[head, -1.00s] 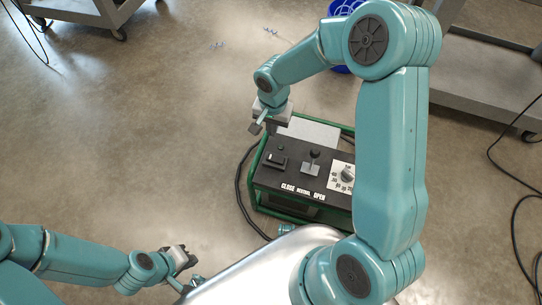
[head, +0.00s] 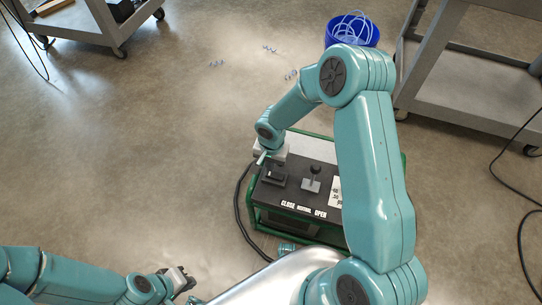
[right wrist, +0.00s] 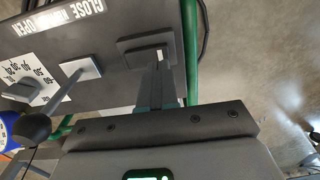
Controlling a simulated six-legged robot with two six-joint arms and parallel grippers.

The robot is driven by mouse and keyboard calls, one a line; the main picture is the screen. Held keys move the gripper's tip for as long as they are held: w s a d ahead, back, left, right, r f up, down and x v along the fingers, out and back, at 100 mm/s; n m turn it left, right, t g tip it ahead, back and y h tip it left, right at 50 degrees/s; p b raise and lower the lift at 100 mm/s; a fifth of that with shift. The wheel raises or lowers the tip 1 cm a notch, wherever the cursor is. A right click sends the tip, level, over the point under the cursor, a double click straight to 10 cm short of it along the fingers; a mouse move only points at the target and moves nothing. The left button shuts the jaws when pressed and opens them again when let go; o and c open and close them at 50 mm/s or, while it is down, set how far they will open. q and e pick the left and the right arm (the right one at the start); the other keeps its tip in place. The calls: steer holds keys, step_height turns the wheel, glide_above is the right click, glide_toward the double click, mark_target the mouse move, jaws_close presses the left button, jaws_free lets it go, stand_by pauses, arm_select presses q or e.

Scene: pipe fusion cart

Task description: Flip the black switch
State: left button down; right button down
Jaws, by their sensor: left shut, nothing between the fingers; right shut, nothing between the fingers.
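The black switch (head: 275,177) sits on the left of the control box's dark top panel (head: 312,196), left of a lever with a black knob (head: 313,176). My right gripper (head: 264,160) is shut and empty, pointing down at the switch's far side. In the right wrist view, the switch's base (right wrist: 136,46) shows at the tips of my right gripper (right wrist: 159,62). They look very close; I cannot tell whether they touch. The fingers hide part of the switch. My left gripper (head: 182,277) is shut and empty, low at left, away from the box.
A green frame (head: 257,216) surrounds the box, with a black cable (head: 238,212) beside it. A grey cart (head: 455,80) stands at the right and a blue bucket (head: 352,30) behind.

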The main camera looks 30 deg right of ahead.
mark_target(275, 175)
steer(key=shift+f, duration=1.2)
